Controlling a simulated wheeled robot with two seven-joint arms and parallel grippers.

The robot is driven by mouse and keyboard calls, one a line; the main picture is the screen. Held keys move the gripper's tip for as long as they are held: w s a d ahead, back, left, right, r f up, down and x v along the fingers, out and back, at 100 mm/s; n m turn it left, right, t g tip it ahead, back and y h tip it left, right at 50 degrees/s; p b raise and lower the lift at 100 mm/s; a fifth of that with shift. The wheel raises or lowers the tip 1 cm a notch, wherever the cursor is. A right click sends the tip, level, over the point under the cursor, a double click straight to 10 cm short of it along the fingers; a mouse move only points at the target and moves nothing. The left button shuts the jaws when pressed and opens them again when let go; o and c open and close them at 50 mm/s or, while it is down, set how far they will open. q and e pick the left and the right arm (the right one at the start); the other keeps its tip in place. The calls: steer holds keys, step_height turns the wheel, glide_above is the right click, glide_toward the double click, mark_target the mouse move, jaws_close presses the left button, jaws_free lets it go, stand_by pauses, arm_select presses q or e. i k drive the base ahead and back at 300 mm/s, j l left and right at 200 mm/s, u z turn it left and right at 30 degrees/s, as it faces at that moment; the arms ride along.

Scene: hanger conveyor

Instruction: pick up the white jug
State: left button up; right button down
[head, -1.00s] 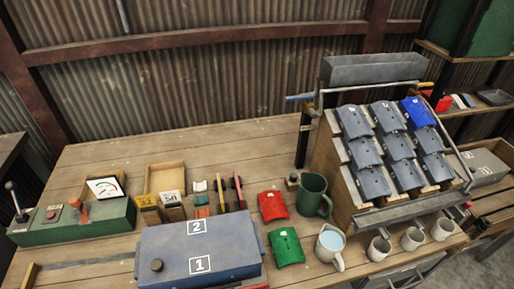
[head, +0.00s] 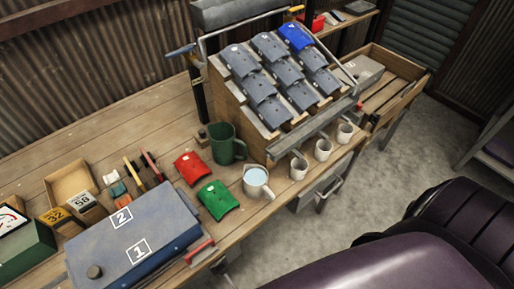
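The white jug (head: 256,184) stands upright near the front edge of the wooden workbench (head: 150,127). Pale blue liquid shows inside it, and its handle points to the front right. A green mug (head: 226,146) stands behind it to the left. A green tile-like piece (head: 217,200) lies to its left. Neither of my grippers is in view, and nothing holds the jug.
Several white cups (head: 323,150) stand right of the jug, below a rack (head: 244,130) of grey tiles. A red piece (head: 189,167) and a blue-grey box (head: 135,250) lie left. Large dark purple shapes (head: 400,265) fill the lower right. Floor shows beyond the bench.

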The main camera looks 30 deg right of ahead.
mark_target(255, 177)
steer(key=z, duration=0.9)
